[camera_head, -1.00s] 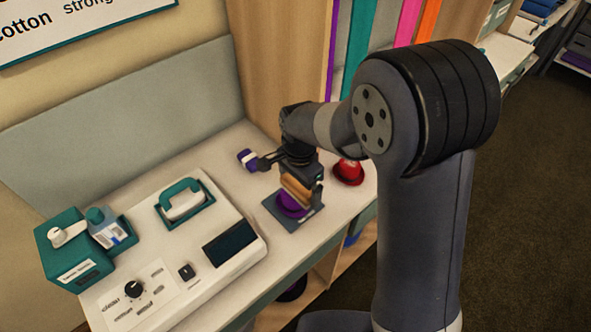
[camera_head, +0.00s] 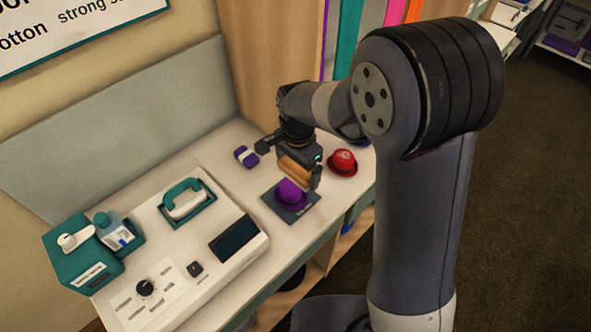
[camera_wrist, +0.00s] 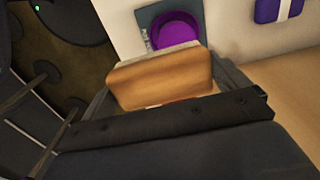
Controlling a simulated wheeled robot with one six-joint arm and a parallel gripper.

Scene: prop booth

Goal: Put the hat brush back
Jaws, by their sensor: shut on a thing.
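My gripper (camera_head: 298,174) is shut on the hat brush (camera_head: 294,168), a tan wooden block with a pale strip along one edge. In the wrist view the brush (camera_wrist: 160,80) lies crosswise between the fingers. They are above a small purple hat (camera_head: 291,191), with a gap in the head view. The hat sits on a dark square mat (camera_head: 311,199) on the white counter. In the wrist view the hat (camera_wrist: 174,30) shows just beyond the brush, partly covered by it.
A red hat (camera_head: 342,162) stands right of the mat, and a purple-and-white block (camera_head: 246,156) left behind it. A white console (camera_head: 170,245) bears a teal-framed handle (camera_head: 187,200) and a dark panel (camera_head: 234,238). A teal box (camera_head: 78,255) with a bottle is at far left.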

